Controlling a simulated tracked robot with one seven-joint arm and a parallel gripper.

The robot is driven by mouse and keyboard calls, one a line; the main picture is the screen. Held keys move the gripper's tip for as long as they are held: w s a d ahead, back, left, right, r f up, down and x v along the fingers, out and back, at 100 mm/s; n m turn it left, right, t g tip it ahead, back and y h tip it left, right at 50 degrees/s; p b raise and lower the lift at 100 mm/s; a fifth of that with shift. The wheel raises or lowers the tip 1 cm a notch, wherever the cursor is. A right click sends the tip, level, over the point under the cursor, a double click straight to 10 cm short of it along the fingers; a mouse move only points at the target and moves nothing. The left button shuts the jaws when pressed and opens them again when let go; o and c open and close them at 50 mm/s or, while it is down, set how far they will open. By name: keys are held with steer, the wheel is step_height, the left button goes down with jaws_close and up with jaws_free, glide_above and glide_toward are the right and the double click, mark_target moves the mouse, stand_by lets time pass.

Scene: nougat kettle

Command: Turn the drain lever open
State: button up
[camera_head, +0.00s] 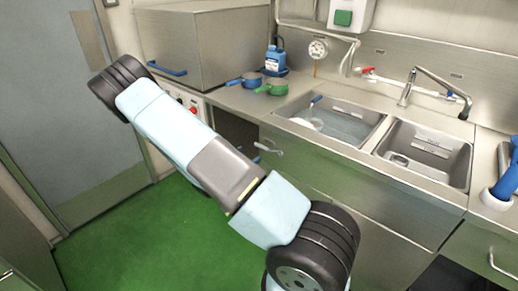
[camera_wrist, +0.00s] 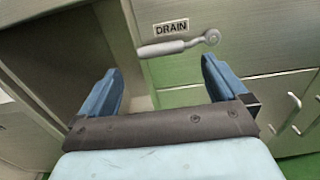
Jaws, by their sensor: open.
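The drain lever (camera_wrist: 176,46) is a grey handle with a round pivot at its right end, on the steel cabinet front under a DRAIN label (camera_wrist: 171,27). In the wrist view it lies nearly level, its grip end to the left. In the head view the lever (camera_head: 268,148) shows on the front below the left sink. My gripper (camera_wrist: 160,82) is open and empty. Its two blue fingers point toward the panel, with the lever beyond and between them, apart from both.
Two sink basins, the left one (camera_head: 372,113) holding water and the right one (camera_head: 467,160), sit in the steel counter. Blue (camera_head: 244,79) and green (camera_head: 277,86) pots stand at the back left. An open recess (camera_wrist: 60,50) lies left of the lever. Green floor (camera_head: 130,240) is clear.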

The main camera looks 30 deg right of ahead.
mark_target(260, 147)
steer(key=x, duration=0.8)
steer(key=shift+w+d, duration=0.1)
steer(key=shift+d, duration=0.05)
steer(key=c, duration=1.5)
